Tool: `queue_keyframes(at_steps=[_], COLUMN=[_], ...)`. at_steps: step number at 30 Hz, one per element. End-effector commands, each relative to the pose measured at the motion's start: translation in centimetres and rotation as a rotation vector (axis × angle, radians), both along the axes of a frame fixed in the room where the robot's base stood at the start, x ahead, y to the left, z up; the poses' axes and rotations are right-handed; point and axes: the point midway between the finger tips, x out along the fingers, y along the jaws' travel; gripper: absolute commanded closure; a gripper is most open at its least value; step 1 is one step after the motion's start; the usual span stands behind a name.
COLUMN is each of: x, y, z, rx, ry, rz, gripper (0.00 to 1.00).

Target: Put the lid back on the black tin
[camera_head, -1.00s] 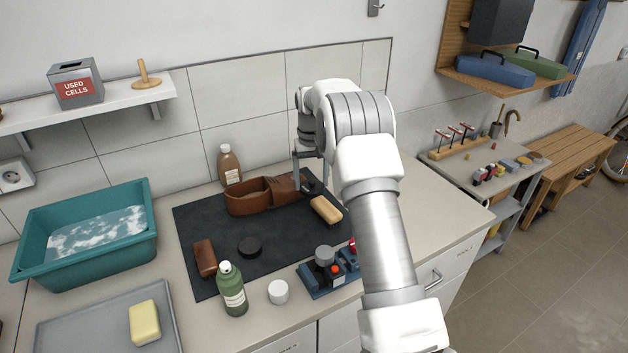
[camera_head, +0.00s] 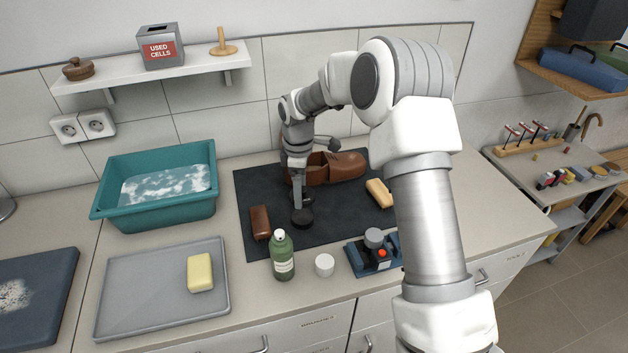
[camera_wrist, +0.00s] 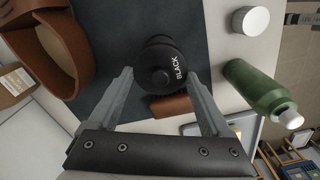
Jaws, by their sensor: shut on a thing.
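The black tin (camera_head: 303,219) stands on the dark mat between the brown shoe and the green bottle. My gripper (camera_head: 302,203) points down over it, its fingers shut on a small dark lid. In the wrist view, the lid (camera_wrist: 160,80) shows as a black round piece with a centre knob between the fingertips (camera_wrist: 160,84), close above the tin. The word BLACK shows beside the knob. The lid covers much of the tin from above, and I cannot tell whether the two touch.
A brown shoe (camera_head: 335,168) lies behind the tin. A brown brush (camera_head: 260,222), green bottle (camera_head: 282,256), white round pot (camera_head: 324,265) and blue device (camera_head: 372,254) stand around it. A tan block (camera_head: 379,193) lies right. The mat (camera_head: 340,228) has bare room right of the tin.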

Motion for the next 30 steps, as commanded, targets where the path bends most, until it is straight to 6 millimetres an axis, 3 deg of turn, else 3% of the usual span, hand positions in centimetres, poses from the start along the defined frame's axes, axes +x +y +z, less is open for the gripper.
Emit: queue_keyframes(at_steps=[8, 24, 30], x=[-0.2, -0.1, -0.1], y=[0.2, 0.2, 0.2], z=[-1.0, -5.8, -6.5], rx=[0.0, -0.001, -0.001], ry=[0.0, 0.0, 0.0], rz=[0.021, 0.019, 0.018], gripper=[0.69, 0.69, 0.69])
